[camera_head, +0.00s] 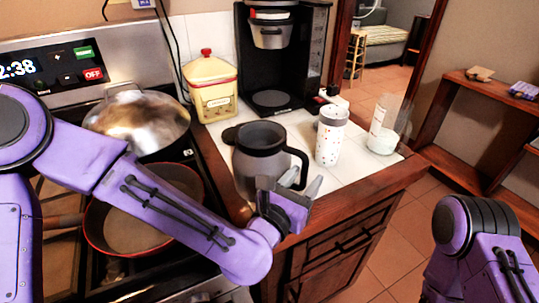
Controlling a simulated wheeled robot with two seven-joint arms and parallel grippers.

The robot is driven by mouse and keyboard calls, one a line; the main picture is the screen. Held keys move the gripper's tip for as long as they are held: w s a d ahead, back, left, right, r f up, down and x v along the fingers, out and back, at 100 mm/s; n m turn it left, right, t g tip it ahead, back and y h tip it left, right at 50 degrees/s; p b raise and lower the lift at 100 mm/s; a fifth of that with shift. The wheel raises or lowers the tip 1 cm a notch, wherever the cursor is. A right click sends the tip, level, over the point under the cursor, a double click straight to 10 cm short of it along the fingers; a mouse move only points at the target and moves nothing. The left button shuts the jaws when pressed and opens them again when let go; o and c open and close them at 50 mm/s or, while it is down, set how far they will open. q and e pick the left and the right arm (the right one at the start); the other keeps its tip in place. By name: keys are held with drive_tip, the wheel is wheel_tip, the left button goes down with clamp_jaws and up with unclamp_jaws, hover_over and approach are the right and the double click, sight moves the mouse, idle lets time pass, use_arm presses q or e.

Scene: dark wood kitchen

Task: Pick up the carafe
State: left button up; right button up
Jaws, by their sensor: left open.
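The dark grey carafe (258,150) stands upright on the white tiled counter, near its front left edge. Its black handle (300,167) points to the right. My left arm reaches in from the left over the stove. My left gripper (306,189) is at the lower right of the carafe, by the handle, with its fingers apart. I cannot tell whether a finger touches the handle. The lower front of the carafe is partly hidden by my gripper. Part of my right arm shows at the lower right, but its gripper is out of view.
A black coffee maker (318,50) stands behind the carafe. A yellow canister (210,90) is at the back left, and a speckled white cup (330,136) and a glass container (382,130) are to the right. A red-rimmed pan (140,232) and a metal lidded pot (137,118) sit on the stove.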

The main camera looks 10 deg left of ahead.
use_arm(q)
drive_tip(key=x, duration=0.2)
drive_tip(key=shift+w+f, duration=0.15)
drive_tip(key=shift+w, duration=0.2)
drive_tip(key=shift+s, duration=0.25)
drive_tip(key=shift+c, duration=0.9)
drive_tip(key=shift+s+a, duration=0.1)
drive_tip(key=shift+s, duration=0.05)
drive_tip(key=c, duration=0.5)
clamp_jaws()
